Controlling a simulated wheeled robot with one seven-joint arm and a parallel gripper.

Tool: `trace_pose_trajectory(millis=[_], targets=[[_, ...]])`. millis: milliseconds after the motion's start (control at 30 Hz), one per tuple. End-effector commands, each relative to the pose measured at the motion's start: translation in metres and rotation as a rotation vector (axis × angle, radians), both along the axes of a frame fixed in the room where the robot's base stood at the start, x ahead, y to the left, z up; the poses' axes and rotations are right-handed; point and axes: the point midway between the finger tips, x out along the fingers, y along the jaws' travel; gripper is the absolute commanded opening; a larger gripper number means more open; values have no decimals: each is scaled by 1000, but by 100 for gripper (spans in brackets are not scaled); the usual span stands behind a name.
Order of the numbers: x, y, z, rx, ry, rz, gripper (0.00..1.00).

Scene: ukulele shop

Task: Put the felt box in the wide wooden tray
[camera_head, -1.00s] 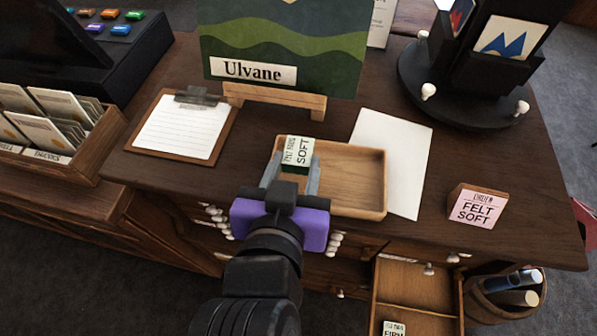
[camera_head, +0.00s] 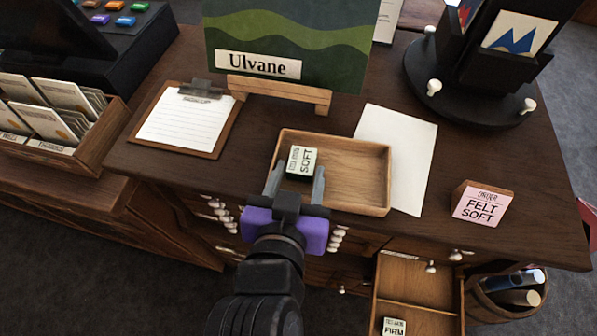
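The felt box (camera_head: 301,161) is a small pale box with a dark green lower side, labelled SOFT. The rest of the tray is empty. My purple gripper body hides the tray's front left corner.
A white sheet (camera_head: 413,150) lies under the tray's right side. A pink FELT SOFT sign (camera_head: 481,205), a clipboard (camera_head: 188,122), the Ulvane board (camera_head: 290,40) and a black display stand (camera_head: 465,95) surround it. Below, an open drawer (camera_head: 420,285) holds a box labelled FIRM (camera_head: 394,326).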

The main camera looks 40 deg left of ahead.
Motion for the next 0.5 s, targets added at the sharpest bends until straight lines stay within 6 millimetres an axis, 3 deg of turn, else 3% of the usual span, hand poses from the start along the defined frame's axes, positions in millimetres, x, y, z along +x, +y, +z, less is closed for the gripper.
trace_pose_trajectory(millis=[267, 500], targets=[[-2, -1, 4, 1, -1, 1, 49], [-33, -22, 18, 2, -1, 2, 49]])
